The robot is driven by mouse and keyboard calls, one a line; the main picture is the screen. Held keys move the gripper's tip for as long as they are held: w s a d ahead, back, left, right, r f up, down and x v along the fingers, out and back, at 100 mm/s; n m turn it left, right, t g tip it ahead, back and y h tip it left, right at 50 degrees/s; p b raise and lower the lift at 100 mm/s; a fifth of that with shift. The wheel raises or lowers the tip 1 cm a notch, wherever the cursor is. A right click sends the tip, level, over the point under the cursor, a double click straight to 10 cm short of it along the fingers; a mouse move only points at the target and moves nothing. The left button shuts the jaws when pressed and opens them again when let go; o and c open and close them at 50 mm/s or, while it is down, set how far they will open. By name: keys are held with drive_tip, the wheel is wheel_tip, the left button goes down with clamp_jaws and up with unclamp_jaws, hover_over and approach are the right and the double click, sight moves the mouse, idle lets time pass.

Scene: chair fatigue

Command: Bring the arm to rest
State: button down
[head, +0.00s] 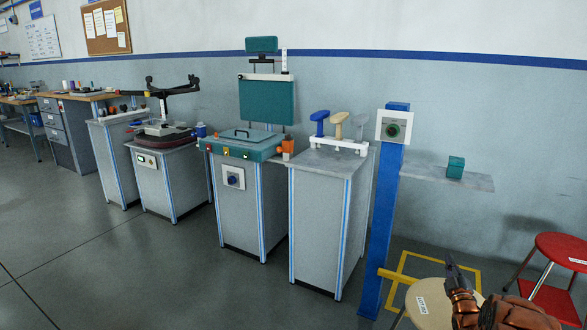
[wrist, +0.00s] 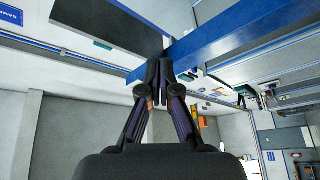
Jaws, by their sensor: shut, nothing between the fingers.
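My gripper (head: 452,264) shows at the lower right of the head view, pointing upward, with my brown arm below it. It is in front of the beige stool (head: 428,300) in the picture and covers part of it. In the wrist view my gripper (wrist: 159,75) has its two fingers together with nothing between them. A blue beam (wrist: 225,38) crosses behind the fingertips in that view. I cannot tell how far the fingertips are from it.
A blue post (head: 381,220) with a yellow arm (head: 398,277) stands left of my gripper. A grey shelf (head: 430,174) carries a green block (head: 455,167). A red stool (head: 562,250) is at the right. Workstations line the wall; the floor (head: 130,270) at left is clear.

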drive_tip(key=a+r+m+g+p, duration=0.2)
drive_tip(key=a+r+g+p, duration=0.25)
drive_tip(key=r, duration=0.45)
drive_tip(key=a+r+m+g+p, duration=0.1)
drive_tip(key=a+r+g+p, duration=0.3)
drive_tip(key=r, duration=0.4)
drive_tip(key=s+a+r+m+g+p, duration=0.2)
drive_tip(key=s+a+r+p, duration=0.2)
drive_tip(key=s+a+r, duration=0.25)
drive_tip(key=s+a+r+m+g+y+p, duration=0.1)
drive_tip(key=s+a+r+g+p, duration=0.3)
drive_tip(key=s, duration=1.2)
drive_tip(key=s+a+r+m+g+y+p, duration=0.1)
drive_tip(key=s+a+r+g+p, duration=0.3)
drive_tip(key=s+a+r, duration=0.3)
drive_tip(key=s+a+r+g+y+p, duration=0.1)
drive_tip(key=s+a+r+g+p, duration=0.3)
drive_tip(key=s+a, duration=0.9)
drive_tip(key=s+r+p, duration=0.1)
drive_tip(key=s+r, duration=0.1)
drive_tip(key=s, duration=1.1)
drive_tip(key=shift+s+a+r+m+y+p, duration=0.15)
drive_tip(key=shift+s+r+m+y+p, duration=0.2)
drive_tip(key=shift+s+m+y, duration=0.05)
